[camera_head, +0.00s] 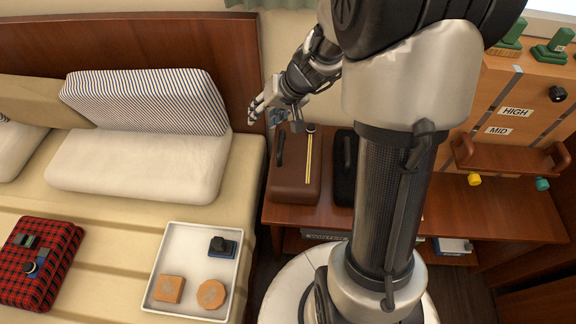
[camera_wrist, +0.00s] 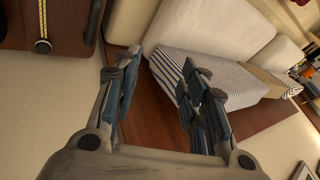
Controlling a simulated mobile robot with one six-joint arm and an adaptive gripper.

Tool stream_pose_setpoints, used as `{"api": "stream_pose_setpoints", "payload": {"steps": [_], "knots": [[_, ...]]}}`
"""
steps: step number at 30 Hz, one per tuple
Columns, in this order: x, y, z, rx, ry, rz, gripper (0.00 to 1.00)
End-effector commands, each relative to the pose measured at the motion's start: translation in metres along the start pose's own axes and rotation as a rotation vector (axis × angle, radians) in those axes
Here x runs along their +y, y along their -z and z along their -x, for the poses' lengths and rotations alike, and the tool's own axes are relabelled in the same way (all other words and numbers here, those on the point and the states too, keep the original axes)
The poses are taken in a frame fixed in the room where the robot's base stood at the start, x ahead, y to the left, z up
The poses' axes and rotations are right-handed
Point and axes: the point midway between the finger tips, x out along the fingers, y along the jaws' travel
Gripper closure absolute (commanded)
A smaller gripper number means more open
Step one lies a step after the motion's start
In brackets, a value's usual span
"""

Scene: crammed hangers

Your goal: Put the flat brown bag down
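The flat brown bag (camera_head: 294,186) rests on the wooden surface beside the bed, with a dark handle at its left and a yellow striped strap down its face. Part of it shows at the top left of the wrist view (camera_wrist: 62,12), with the strap and a round metal fitting. My gripper (camera_head: 272,116) is above and left of the bag's far end, apart from it. In the wrist view my gripper (camera_wrist: 148,58) has its two blue-padded fingers spread, with nothing between them.
A black case (camera_head: 343,165) stands right of the bag, partly hidden by my arm. The wooden headboard (camera_head: 225,45) and a striped pillow (camera_head: 150,98) are left of my gripper. A white tray (camera_head: 172,245) lies on the bed. A wooden rack (camera_head: 520,110) stands at the right.

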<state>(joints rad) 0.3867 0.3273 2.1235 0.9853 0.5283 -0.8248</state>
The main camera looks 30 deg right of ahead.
Motion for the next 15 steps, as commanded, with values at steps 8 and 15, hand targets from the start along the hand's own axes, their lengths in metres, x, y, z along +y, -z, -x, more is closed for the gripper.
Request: {"api": "stream_pose_setpoints", "payload": {"steps": [8,15], "knots": [[-0.09,-0.096,0.115,-0.08,-0.023,0.262,0.61],[-0.081,-0.178,0.184,-0.083,-0.167,0.405,0.61]]}}
